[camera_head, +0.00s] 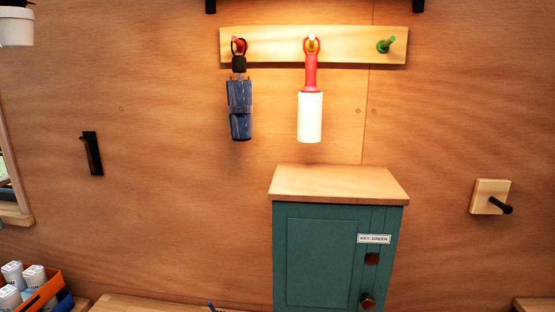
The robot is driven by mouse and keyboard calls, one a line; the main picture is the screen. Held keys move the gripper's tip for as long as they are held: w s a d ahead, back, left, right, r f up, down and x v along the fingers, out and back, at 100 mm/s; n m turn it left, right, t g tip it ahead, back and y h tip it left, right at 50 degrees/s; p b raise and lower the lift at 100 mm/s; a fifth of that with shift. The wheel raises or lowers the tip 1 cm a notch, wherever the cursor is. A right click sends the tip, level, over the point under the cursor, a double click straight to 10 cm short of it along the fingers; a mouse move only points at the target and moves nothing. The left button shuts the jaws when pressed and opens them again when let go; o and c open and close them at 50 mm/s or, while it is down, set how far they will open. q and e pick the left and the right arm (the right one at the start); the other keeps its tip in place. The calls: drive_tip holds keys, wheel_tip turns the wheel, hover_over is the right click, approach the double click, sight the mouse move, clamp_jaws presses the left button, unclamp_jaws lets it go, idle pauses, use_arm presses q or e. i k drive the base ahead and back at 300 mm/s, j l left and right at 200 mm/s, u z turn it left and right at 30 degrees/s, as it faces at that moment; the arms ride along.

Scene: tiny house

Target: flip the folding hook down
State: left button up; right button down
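A small black hook-like fitting (91,153) is on the wooden wall at the left. It looks like a narrow upright plate with a slim bar lying close along it, its top end at the plate's upper left. At the right, a square wooden plate (490,188) on the wall carries a black peg (500,205) that sticks out and points down to the right. I cannot tell for certain which of the two is the folding hook. Neither of my grippers is in view.
A wooden rail (270,42) with coloured pegs holds a blue folded item (240,108) and a red-handled white roller (310,116). A green cabinet (322,260) labelled "KEY: GREEN" stands below. An orange box (48,291) holds white containers at lower left. The wall around the black fitting is clear.

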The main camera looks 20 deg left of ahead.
sight(88, 151)
drive_tip(key=u, duration=1.8)
